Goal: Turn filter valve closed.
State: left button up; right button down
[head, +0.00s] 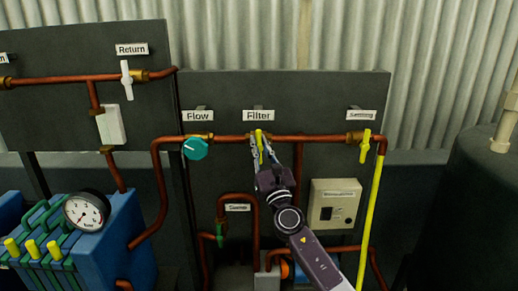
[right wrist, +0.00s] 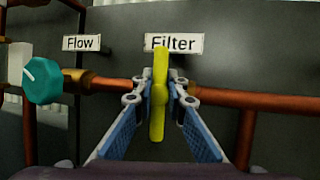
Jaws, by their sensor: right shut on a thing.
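The filter valve has a yellow handle (head: 259,143) on the copper pipe under the "Filter" label (head: 259,115). In the right wrist view the yellow handle (right wrist: 158,95) stands upright, across the pipe, with the label (right wrist: 174,43) behind its top. My right gripper (head: 261,150) reaches up from below and is shut on the handle. In the right wrist view its blue-padded fingers (right wrist: 158,105) flank the handle on both sides. The valve body behind the handle is mostly hidden by the fingertips. My left gripper is not in view.
A teal flow knob (head: 195,148) is left of the filter valve, and a yellow settling valve handle (head: 365,146) is to the right. A white-handled return valve (head: 126,80) is at upper left. A beige control box (head: 335,203) is below right. A pressure gauge (head: 87,210) stands at lower left.

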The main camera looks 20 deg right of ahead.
jog(key=shift+f+m, duration=0.15)
jog(key=shift+m, duration=0.35)
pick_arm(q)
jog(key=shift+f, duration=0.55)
pick_arm(e)
jog(key=shift+a, duration=0.1)
jog(key=c, duration=1.9)
grip_release()
jog(key=shift+c, duration=0.2)
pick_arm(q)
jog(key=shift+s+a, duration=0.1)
pick_arm(e)
jog(key=shift+s, duration=0.15)
jog(key=v, duration=1.1)
jog(key=shift+s+f, duration=0.15)
jog(key=shift+s, duration=0.2)
jog(key=shift+a, duration=0.1)
